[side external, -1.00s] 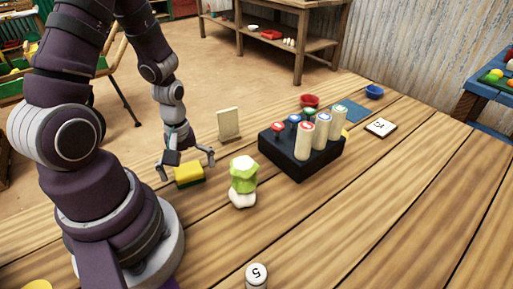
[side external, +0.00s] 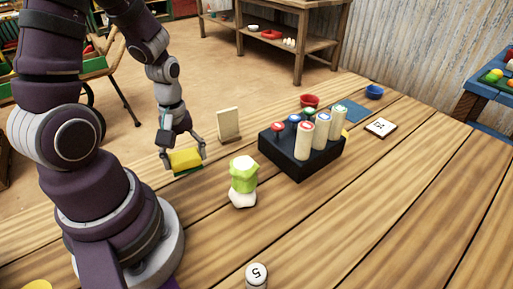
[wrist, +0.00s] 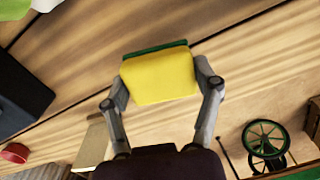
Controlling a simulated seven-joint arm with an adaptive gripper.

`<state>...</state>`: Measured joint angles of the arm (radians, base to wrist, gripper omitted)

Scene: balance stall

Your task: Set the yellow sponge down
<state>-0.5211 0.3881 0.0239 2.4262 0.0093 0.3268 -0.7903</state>
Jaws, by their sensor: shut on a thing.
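The yellow sponge (side external: 184,158) is at the left part of the plank table, with a dark green layer showing along its lower edge. My gripper (side external: 185,160) is shut on it, one finger on each side. In the wrist view the sponge (wrist: 160,77) sits between the two fingertips (wrist: 162,92), its yellow face towards the camera and a green strip along its far edge. The sponge looks slightly tilted. I cannot tell whether its underside touches the table.
A stack of green and white pieces (side external: 243,180) stands close to the right of the sponge. Behind is an upright cream board (side external: 229,125). A black block (side external: 290,163) holds cream cylinders and coloured pegs. A cylinder marked 5 (side external: 256,276) stands in front.

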